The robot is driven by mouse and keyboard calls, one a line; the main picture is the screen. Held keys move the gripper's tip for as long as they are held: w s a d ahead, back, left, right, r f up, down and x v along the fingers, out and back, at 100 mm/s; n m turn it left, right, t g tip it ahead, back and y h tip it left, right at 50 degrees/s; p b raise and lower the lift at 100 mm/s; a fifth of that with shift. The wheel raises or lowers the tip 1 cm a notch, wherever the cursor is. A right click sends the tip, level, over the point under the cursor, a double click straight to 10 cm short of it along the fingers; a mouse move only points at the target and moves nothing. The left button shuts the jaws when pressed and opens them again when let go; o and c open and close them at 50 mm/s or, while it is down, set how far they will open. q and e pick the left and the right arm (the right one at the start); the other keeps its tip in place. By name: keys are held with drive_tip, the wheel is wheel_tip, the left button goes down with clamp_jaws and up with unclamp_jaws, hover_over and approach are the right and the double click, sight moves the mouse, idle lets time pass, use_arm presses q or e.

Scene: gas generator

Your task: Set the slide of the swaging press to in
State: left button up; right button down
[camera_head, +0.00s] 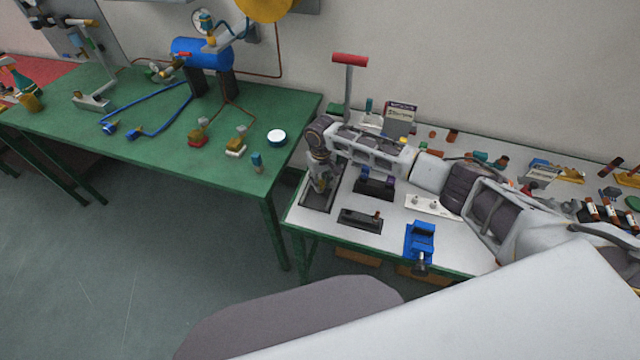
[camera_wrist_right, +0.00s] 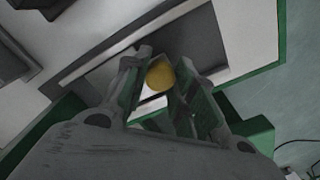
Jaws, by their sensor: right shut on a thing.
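My right gripper (camera_head: 320,184) points down over a dark flat base (camera_head: 318,203) at the left end of the white-topped table. In the right wrist view, the fingers (camera_wrist_right: 160,85) are shut on a round yellow knob (camera_wrist_right: 160,75). A dark grey plate (camera_wrist_right: 203,42) lies behind the knob. The gripper hides most of what stands on this base, so I cannot make out the body of the swaging press or how far its slide is in. My left gripper is not in view.
Black fixtures (camera_head: 375,187) and (camera_head: 360,219), and a blue vise (camera_head: 420,240), stand right of the gripper. A red-topped T-handle (camera_head: 350,60) rises behind it. My right arm spans the table. A green table (camera_head: 150,155) with a blue tank (camera_head: 203,52) is at left.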

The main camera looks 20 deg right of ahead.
drive_tip(key=c, duration=1.1)
unclamp_jaws()
drive_tip(key=shift+c, duration=0.2)
wheel_tip(320, 180, up, 12)
